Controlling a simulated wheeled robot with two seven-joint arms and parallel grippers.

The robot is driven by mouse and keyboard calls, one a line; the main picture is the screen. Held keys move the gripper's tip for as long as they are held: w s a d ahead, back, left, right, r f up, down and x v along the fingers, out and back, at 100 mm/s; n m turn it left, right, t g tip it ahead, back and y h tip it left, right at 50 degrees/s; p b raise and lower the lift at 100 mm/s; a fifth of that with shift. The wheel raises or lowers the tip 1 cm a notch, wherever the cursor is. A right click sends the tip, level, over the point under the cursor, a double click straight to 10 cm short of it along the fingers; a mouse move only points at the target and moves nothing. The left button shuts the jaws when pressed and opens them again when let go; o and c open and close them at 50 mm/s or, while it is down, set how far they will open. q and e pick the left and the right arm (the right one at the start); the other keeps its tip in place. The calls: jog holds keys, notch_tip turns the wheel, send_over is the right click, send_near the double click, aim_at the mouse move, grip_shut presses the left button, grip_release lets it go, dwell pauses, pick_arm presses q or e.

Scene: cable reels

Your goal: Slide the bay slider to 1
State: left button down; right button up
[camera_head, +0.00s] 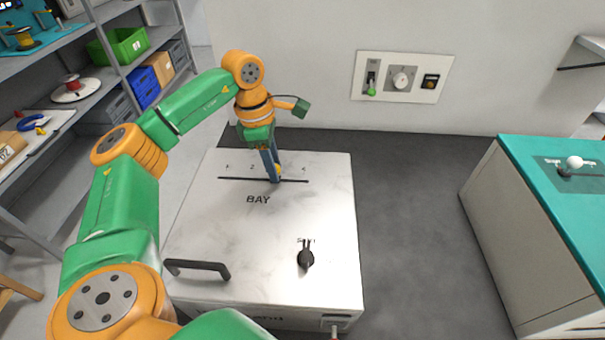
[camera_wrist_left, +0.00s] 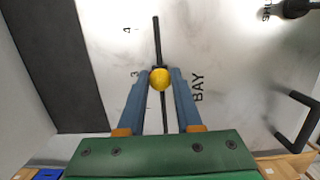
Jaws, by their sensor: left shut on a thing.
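The bay slider's yellow knob (camera_wrist_left: 160,79) sits between the blue fingers of my left gripper (camera_wrist_left: 160,74), which is shut on it. The knob is beside the mark 3, and the mark 4 is farther along the slot (camera_wrist_left: 156,40) in the wrist view. In the head view, the slot (camera_head: 240,179) runs across the white top above the word BAY. My left gripper (camera_head: 275,180) reaches down to it right of the middle and hides most of the knob (camera_head: 279,168). The scale marks are too small to read surely there. My right gripper is out of view.
The white cabinet top (camera_head: 200,225) also carries a black knob (camera_head: 306,258) and a black handle (camera_head: 198,266). A wall panel (camera_head: 402,76) is behind, shelves (camera_head: 75,90) stand at left and a teal-topped counter (camera_head: 550,210) at right. The slot's left part is clear.

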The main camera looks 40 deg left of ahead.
pick_arm(q)
jog(key=s+a, duration=0.1)
jog(key=a, duration=0.1)
jog(key=s+a, duration=0.1)
jog(key=a, duration=0.1)
jog(key=s+a, duration=0.1)
jog(key=a, duration=0.1)
jog(key=shift+s, duration=0.4)
jog(key=a, duration=0.1)
jog(key=s+a, duration=0.2)
jog(key=a, duration=0.1)
jog(key=shift+s, duration=0.25)
jog(key=c, duration=0.8)
grip_release()
jog(key=shift+o, duration=0.9)
jog(key=shift+w, duration=0.1)
notch_tip(320, 180, up, 7)
jog(key=p, duration=0.7)
